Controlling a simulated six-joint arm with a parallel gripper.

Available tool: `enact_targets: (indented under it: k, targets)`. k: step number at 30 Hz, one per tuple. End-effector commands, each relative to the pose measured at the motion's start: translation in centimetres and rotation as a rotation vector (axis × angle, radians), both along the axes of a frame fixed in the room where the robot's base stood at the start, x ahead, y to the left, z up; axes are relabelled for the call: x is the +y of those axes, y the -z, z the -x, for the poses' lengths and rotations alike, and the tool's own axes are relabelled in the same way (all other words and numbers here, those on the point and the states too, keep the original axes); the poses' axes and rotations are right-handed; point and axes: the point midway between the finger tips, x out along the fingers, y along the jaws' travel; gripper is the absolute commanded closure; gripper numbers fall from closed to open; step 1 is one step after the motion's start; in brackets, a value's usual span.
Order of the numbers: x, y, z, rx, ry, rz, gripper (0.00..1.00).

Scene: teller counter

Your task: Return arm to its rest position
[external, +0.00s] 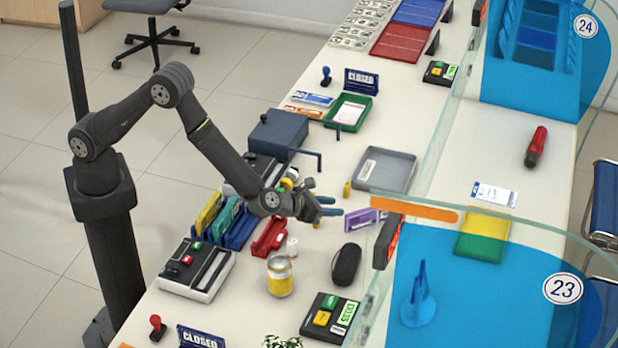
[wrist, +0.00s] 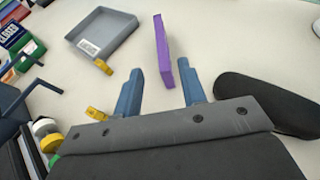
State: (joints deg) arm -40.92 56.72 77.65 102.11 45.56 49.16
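My gripper (external: 328,206) hangs over the counter, reaching in from my dark arm at the left. In the wrist view its two blue fingers (wrist: 160,92) stand apart with nothing between them, so it is open and empty. A purple block-like item (external: 362,220) stands on the counter just ahead of the fingertips. In the wrist view the purple item (wrist: 163,50) lies beyond the gap between the fingers. I cannot tell the exact distance between it and the fingertips.
A black case (external: 347,264), a yellow can (external: 280,276) and a red holder (external: 269,238) are near my gripper. A grey tray (external: 385,170) lies behind it. A dark box with handles (external: 278,134) sits beside my forearm. Glass partitions (external: 470,90) edge the counter's right side.

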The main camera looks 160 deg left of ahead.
Motion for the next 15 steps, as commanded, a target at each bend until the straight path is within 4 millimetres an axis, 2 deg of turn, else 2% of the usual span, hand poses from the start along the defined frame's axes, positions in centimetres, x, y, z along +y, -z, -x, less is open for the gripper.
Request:
enact_targets:
  k: [10,15]
  targets:
    - [0.4,0.2,0.0,0.000,-0.001,0.001,0.62]
    - [2.3,1.1,0.1,0.000,-0.003,0.002,0.62]
